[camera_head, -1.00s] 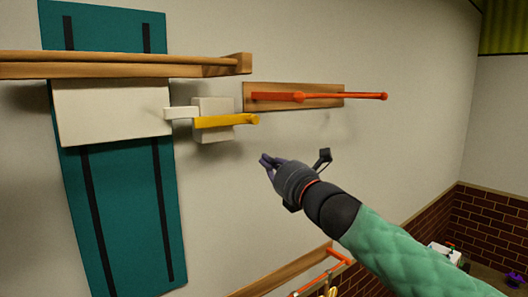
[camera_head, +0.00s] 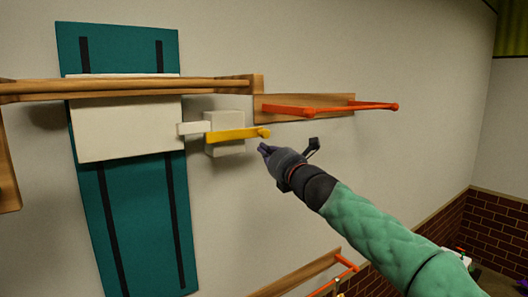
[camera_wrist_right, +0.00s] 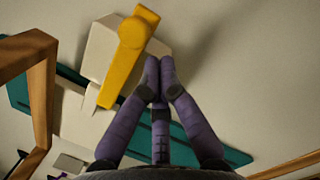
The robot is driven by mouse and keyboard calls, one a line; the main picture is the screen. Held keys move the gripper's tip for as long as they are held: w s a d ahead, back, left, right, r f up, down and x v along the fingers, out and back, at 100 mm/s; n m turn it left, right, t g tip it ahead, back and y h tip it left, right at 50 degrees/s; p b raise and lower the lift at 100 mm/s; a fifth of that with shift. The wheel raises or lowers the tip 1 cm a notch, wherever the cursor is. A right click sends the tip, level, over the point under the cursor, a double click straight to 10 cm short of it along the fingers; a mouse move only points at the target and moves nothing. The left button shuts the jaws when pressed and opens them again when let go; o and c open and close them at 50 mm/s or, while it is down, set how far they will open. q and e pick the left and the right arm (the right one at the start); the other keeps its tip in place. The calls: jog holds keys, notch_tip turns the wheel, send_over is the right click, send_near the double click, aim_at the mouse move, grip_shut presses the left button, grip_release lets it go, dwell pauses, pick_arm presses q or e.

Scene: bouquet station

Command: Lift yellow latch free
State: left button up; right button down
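The yellow latch (camera_head: 232,135) is a bar lying almost level across a pale block (camera_head: 226,149) on the wall, with a round knob at its right end. In the right wrist view the latch (camera_wrist_right: 121,70) runs diagonally, its knob up at the top. A white tongue (camera_head: 192,128) reaches from the white panel (camera_head: 128,132) to the latch's left end. My right gripper (camera_head: 264,149) is just below the knob; its purple fingertips (camera_wrist_right: 159,72) are together, with nothing seen between them. They look close beside the latch; contact cannot be told. My left gripper is out of view.
A wooden rail (camera_head: 200,86) runs above the panel, in front of a teal board (camera_head: 115,45). An orange bar (camera_head: 350,108) on a wooden plate sticks out above right of the latch. Another wooden rail (camera_head: 298,274) is low down. The wall below the latch is bare.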

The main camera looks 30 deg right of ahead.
jog(key=shift+w+r, duration=0.1)
jog(key=shift+w, duration=0.05)
jog(key=shift+d+r, duration=0.1)
dwell(0.4)
jog(key=shift+d+r+n, duration=0.1)
jog(key=shift+r+n, duration=0.05)
jog(key=shift+n, duration=0.35)
